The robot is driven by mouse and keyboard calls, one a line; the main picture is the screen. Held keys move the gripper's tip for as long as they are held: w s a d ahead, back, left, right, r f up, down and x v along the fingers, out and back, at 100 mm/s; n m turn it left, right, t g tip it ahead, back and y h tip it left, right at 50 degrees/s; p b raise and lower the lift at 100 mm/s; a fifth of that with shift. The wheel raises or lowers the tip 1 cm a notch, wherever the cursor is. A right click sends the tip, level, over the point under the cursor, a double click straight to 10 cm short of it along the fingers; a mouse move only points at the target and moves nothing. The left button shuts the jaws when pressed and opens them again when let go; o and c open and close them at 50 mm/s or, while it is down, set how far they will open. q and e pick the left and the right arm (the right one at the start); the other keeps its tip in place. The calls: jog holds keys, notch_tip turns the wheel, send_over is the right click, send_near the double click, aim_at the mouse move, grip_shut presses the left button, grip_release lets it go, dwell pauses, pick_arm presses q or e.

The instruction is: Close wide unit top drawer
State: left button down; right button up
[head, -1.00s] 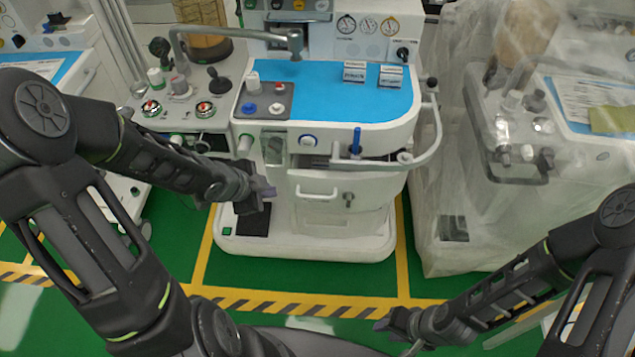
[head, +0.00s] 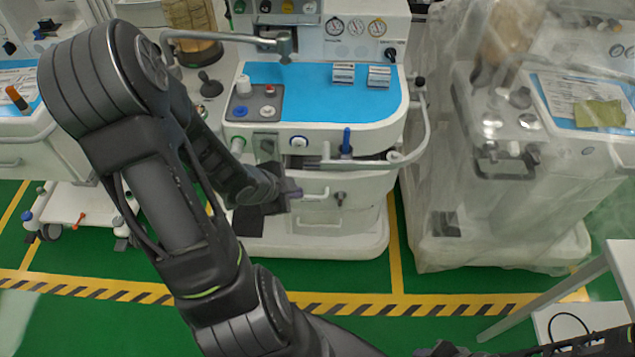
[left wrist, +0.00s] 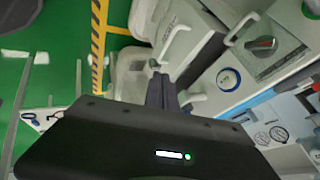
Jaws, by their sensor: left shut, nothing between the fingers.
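The wide unit (head: 340,132) is the white cart with a blue worktop in the middle of the head view. Its top drawer (head: 345,180) is a white front below the worktop, with a pale handle (head: 312,194). A dark gap shows above it on the right; how far it stands out is unclear. My left gripper (head: 297,190) is shut and empty at the left end of this handle; contact cannot be told. In the left wrist view the closed fingers (left wrist: 160,88) point at the white fronts, near a handle (left wrist: 176,38). My right gripper (head: 440,349) is partly cut off at the bottom edge.
A plastic-covered cart (head: 500,200) stands close on the right. A pale rail (head: 415,140) and hose curve around the wide unit's right front corner. Another cart (head: 75,165) is at the left. Green floor with striped tape (head: 400,305) lies open in front.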

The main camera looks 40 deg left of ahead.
aim_at(320, 184)
pick_arm(q)
jog(key=shift+f, duration=0.1)
